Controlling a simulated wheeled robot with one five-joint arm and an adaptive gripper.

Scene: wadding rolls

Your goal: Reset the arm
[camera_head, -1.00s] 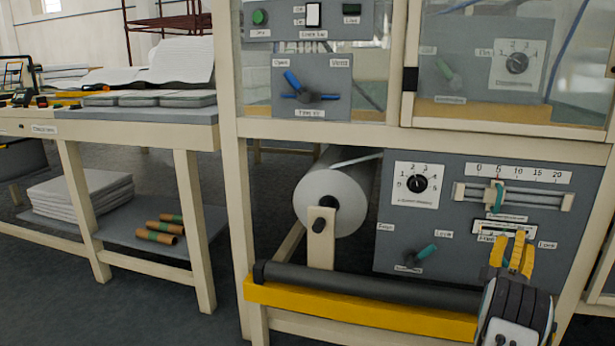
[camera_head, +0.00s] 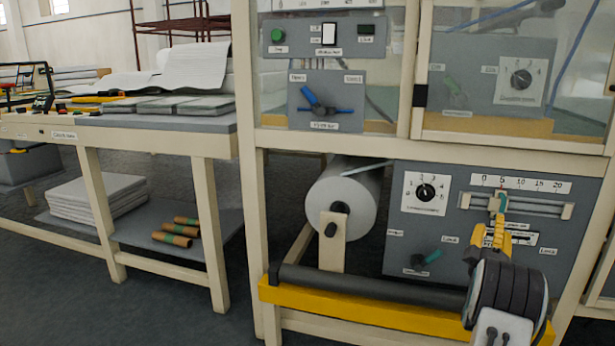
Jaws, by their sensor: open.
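My gripper (camera_head: 490,236), with yellow fingers, is at the lower right, in front of the grey lower control panel (camera_head: 455,265). The fingers overlap the left part of a small labelled slot (camera_head: 524,238). They look empty. I cannot tell whether they touch the panel.
A white wadding roll (camera_head: 362,200) sits on its holder left of the panel. A black roller (camera_head: 370,287) lies along the yellow bar. A dial (camera_head: 425,192) and a teal lever (camera_head: 432,256) are on the panel. A workbench (camera_head: 215,145) stands at the left.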

